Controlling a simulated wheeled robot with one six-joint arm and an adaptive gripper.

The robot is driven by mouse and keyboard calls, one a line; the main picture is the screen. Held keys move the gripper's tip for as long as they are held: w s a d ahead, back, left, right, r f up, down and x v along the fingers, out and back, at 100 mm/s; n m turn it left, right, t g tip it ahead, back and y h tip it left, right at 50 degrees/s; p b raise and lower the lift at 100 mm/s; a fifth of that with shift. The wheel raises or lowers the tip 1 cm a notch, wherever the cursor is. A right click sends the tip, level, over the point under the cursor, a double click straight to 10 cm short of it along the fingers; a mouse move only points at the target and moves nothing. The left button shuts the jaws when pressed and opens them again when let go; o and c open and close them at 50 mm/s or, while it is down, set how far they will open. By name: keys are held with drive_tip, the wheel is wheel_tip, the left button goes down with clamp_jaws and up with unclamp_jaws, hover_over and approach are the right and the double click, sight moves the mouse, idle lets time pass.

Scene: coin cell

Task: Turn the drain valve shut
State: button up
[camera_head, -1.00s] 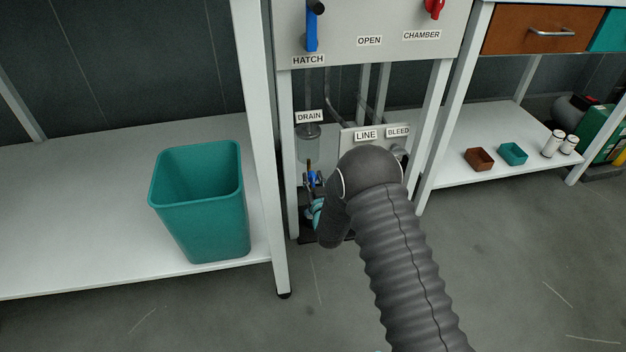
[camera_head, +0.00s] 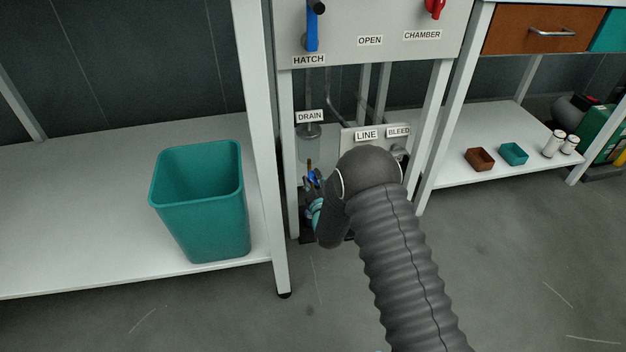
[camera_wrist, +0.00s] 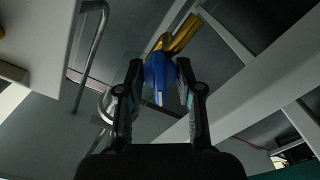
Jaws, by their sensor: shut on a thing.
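The drain valve has a blue handle (camera_wrist: 160,78) on a brass-coloured body (camera_wrist: 178,38) in the wrist view. My gripper (camera_wrist: 160,80) is shut on the blue handle, with one finger on each side of it. In the head view the blue handle (camera_head: 313,178) shows small below the DRAIN label (camera_head: 310,116), just left of my arm. My arm hides most of the gripper and part of the valve there.
A teal bin (camera_head: 200,205) stands on the low white shelf (camera_head: 80,220) at left. White frame legs (camera_head: 265,150) stand close beside the valve. LINE (camera_head: 366,135) and BLEED (camera_head: 398,132) labels are to the right. The floor in front is open.

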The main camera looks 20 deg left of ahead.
drive_tip(key=n, duration=0.5)
drive_tip(key=shift+a+f+n, duration=0.1)
drive_tip(key=shift+n, duration=0.2)
drive_tip(key=n, duration=0.5)
drive_tip(key=shift+f, duration=0.1)
drive_tip(key=shift+n, duration=0.4)
drive_tip(key=o, duration=1.1)
drive_tip(key=shift+s, duration=0.1)
drive_tip(key=v, duration=1.2)
drive_tip(key=shift+a, duration=0.1)
